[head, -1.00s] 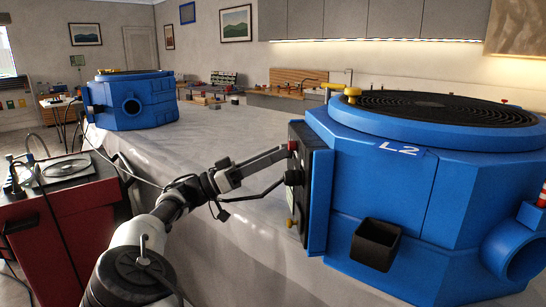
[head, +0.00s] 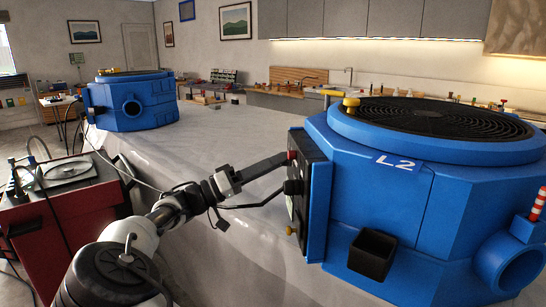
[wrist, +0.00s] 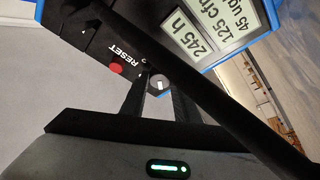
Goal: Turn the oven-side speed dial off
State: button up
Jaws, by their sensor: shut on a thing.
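A blue machine marked L2 (head: 400,200) stands at the right in the head view. My gripper (head: 287,158) reaches that panel near the red button. In the wrist view, my gripper (wrist: 158,94) is shut on a small dark dial (wrist: 158,84) with a white mark. The red button (wrist: 116,68) lies just left of the fingers, by the word RESET. The dial's setting cannot be read.
A lit display (wrist: 210,32) on the panel shows numbers. A dark bar crosses the wrist view diagonally. A second blue machine (head: 132,104) stands at the far left on the pale worktop (head: 220,128). A red cart (head: 65,220) is at the left.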

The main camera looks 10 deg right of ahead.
jog(key=n+y+p, duration=0.1)
jog(key=n+p, duration=0.1)
jog(key=n, duration=0.1)
jog(key=n+t+y+p, duration=0.1)
jog(key=n+p, duration=0.2)
jog(key=n+t+y+p, duration=0.1)
jog(key=n+p, duration=0.1)
jog(key=shift+s+r+n+p, duration=0.2)
jog(key=shift+r+n+p, duration=0.1)
jog(key=shift+n+p, duration=0.1)
jog(key=shift+f, duration=0.1)
jog(key=o, duration=1)
jog(key=shift+o, duration=0.2)
jog(key=shift+a, duration=0.1)
jog(key=v, duration=1.7)
jog(key=shift+s+a, duration=0.15)
